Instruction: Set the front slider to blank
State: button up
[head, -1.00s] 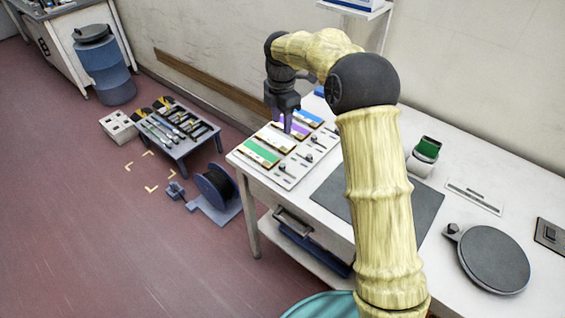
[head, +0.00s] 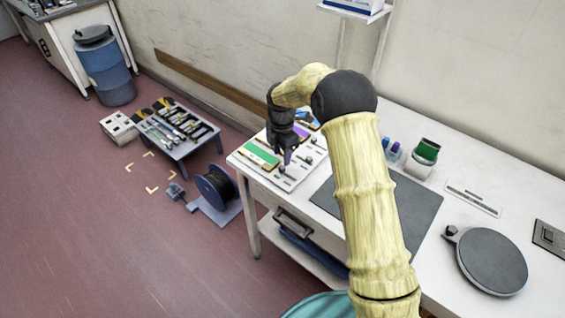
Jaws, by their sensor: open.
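The white slider panel (head: 290,183) lies at the left end of the white table. It has coloured strips beside rows of slots with dark knobs. The front strip (head: 259,157) is green. The front slider's dark knob (head: 282,170) stands in the slot near the panel's front edge. My gripper (head: 287,160) is open and points down over the panel, just behind this knob in the picture. I cannot tell whether it touches anything. My gripper and arm hide much of the strips farther back. Any mark reading blank is too small to make out.
A dark mat (head: 412,212) lies right of the panel, partly behind my arm. A green-topped container (head: 425,155), small blue and purple bottles and a round dark plate (head: 491,260) stand farther right. A low tool rack (head: 180,150) and a cable reel (head: 215,188) are on the floor.

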aim_at(283, 167)
notch_tip(283, 167, down, 5)
jog(key=shift+f+p, duration=0.15)
jog(key=shift+p, duration=0.15)
grip_shut()
jog(key=shift+d, duration=0.1)
